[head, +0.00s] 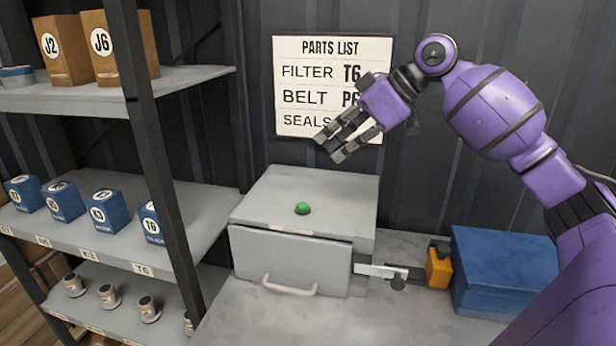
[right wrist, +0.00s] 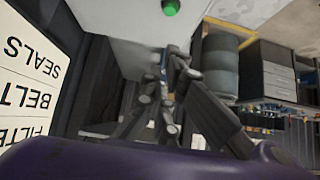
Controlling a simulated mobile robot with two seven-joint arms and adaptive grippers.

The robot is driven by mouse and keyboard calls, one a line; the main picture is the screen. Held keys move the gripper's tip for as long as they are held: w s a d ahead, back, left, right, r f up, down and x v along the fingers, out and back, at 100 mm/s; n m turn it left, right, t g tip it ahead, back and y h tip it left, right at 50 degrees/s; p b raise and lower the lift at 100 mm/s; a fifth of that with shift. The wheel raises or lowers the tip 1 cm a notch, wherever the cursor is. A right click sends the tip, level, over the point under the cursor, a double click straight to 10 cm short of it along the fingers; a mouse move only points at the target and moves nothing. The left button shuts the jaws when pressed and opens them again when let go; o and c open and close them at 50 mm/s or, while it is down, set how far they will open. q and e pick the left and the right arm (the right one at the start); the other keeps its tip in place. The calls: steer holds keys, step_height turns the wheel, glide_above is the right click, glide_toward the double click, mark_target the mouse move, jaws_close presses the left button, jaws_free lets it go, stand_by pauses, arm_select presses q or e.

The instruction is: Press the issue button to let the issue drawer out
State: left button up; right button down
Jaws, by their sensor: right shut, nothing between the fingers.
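The green issue button (head: 302,208) is a small dome on top of a grey metal cabinet (head: 340,190). It also shows at the top edge of the right wrist view (right wrist: 171,7). The issue drawer (head: 290,262) has a grey front with a pale handle (head: 289,288). Its front stands slightly proud of the cabinet; how far is hard to tell. My right gripper (head: 329,147) is shut and empty, above and to the right of the button and apart from it. Its dark fingers also show in the right wrist view (right wrist: 160,118). My left gripper is not in view.
A parts list sign (head: 300,85) hangs behind my right gripper, which partly covers it. A shelf rack (head: 165,170) with boxes stands left. A yellow object (head: 439,268) and a blue box (head: 500,265) sit right of the cabinet. The space above the button is clear.

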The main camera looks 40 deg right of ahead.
glide_above(302, 204)
steer(key=f, duration=0.6)
steer(key=shift+s+d+f, duration=0.15)
steer(key=shift+d+f, duration=0.1)
steer(key=shift+f, duration=0.05)
steer(key=f, duration=0.3)
steer(key=shift+w+a+f, duration=0.15)
steer(key=shift+w+f, duration=0.05)
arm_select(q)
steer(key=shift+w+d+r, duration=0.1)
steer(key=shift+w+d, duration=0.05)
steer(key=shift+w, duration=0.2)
arm_select(e)
steer(key=shift+f, duration=0.55)
